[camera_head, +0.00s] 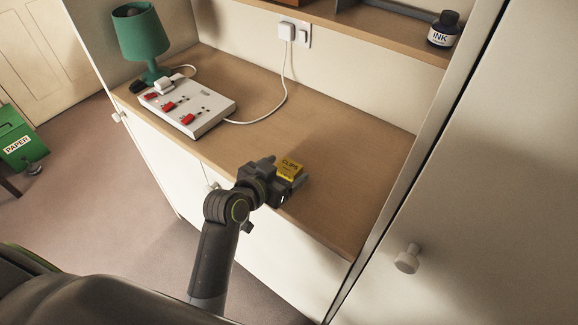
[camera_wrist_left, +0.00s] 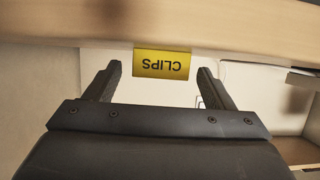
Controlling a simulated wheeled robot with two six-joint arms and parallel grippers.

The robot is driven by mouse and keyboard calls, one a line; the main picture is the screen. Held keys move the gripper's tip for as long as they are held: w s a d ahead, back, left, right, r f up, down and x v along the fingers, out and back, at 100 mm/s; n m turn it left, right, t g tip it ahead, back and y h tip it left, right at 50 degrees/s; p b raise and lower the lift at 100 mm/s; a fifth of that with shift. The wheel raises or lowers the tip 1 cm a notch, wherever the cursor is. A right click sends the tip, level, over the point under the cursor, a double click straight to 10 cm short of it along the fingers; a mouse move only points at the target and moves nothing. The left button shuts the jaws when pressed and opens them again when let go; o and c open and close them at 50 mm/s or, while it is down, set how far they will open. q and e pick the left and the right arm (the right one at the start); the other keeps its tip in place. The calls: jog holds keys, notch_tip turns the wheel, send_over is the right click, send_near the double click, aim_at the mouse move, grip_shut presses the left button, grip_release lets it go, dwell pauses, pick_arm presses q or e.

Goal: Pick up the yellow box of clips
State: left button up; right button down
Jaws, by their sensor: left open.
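The yellow box of clips (camera_head: 289,170) sits on the wooden bureau top, near its front edge, with "CLIPS" on it. My left gripper (camera_head: 287,184) is at the box, its body covering part of the box's near side in the head view. In the left wrist view the box (camera_wrist_left: 162,64) shows between the two open fingers of my left gripper (camera_wrist_left: 160,80), just beyond their tips, with gaps on both sides. I cannot tell whether a finger touches it. My right gripper is not in view.
A white power strip (camera_head: 190,104) with red switches and a green lamp (camera_head: 141,38) stand at the left of the bureau top (camera_head: 345,190). A cable runs to a wall plug (camera_head: 287,32). An ink bottle (camera_head: 443,30) stands on the shelf above. The top's right part is clear.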

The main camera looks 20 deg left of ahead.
pick_arm(q)
jog(key=shift+x, duration=1.05)
jog(key=shift+s, duration=0.1)
jog(key=c, duration=1.1)
